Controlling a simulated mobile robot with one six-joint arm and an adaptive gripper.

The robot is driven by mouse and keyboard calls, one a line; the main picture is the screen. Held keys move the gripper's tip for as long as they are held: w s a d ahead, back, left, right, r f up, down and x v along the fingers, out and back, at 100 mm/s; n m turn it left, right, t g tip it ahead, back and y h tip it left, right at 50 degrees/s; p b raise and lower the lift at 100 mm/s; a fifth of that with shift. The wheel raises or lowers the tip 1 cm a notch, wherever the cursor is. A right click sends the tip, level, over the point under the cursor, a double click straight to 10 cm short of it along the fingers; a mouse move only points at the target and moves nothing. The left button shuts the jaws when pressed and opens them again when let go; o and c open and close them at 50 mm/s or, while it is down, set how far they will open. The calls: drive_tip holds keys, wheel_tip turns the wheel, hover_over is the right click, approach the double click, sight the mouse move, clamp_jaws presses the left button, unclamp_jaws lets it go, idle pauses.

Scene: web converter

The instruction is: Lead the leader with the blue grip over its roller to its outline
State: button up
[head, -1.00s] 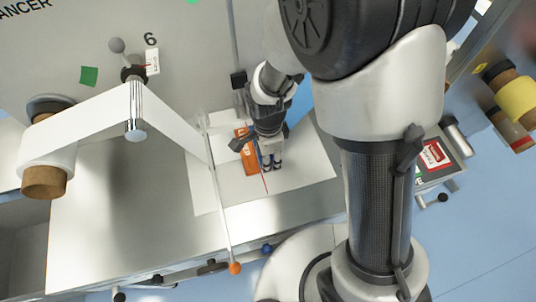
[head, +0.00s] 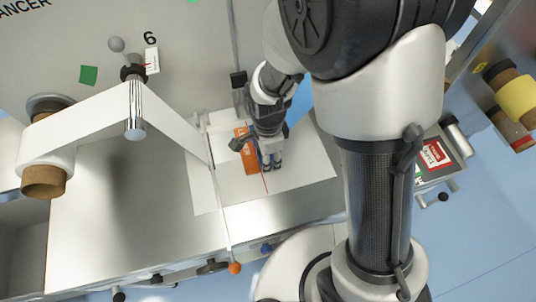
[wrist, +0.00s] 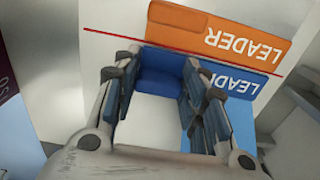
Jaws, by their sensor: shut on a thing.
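In the wrist view, my gripper (wrist: 162,95) is shut on the blue grip (wrist: 160,66), with white leader material (wrist: 150,118) running from it between the fingers. The grip lies at the left part of a blue outline (wrist: 232,80) printed "LEADER", partly covering it. An orange outline (wrist: 222,38), also printed "LEADER", lies beyond a thin red line (wrist: 120,38). In the head view, my gripper (head: 271,163) is low over the white sheet (head: 305,165), beside the orange outline (head: 250,160). The blue grip is hidden there. Whether it touches the sheet is unclear.
A white web (head: 85,120) runs from a roll (head: 45,175) at left over a chrome roller (head: 135,110) marked 6, down to the sheet. A thin rod with an orange knob (head: 235,268) crosses the table left of my gripper. The metal table (head: 115,215) is clear at left.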

drive_tip(key=o, duration=1.2)
wheel_tip(320, 180, up, 12)
drive_tip(key=s+d+r+n+t, duration=0.4)
drive_tip(key=s+d+r+n, duration=0.8)
drive_tip(key=d+r+n, duration=0.1)
drive_tip(key=shift+s+d+r+n+t, duration=0.15)
drive_tip(key=shift+s+d+n+t, duration=0.2)
drive_tip(key=shift+n, duration=0.55)
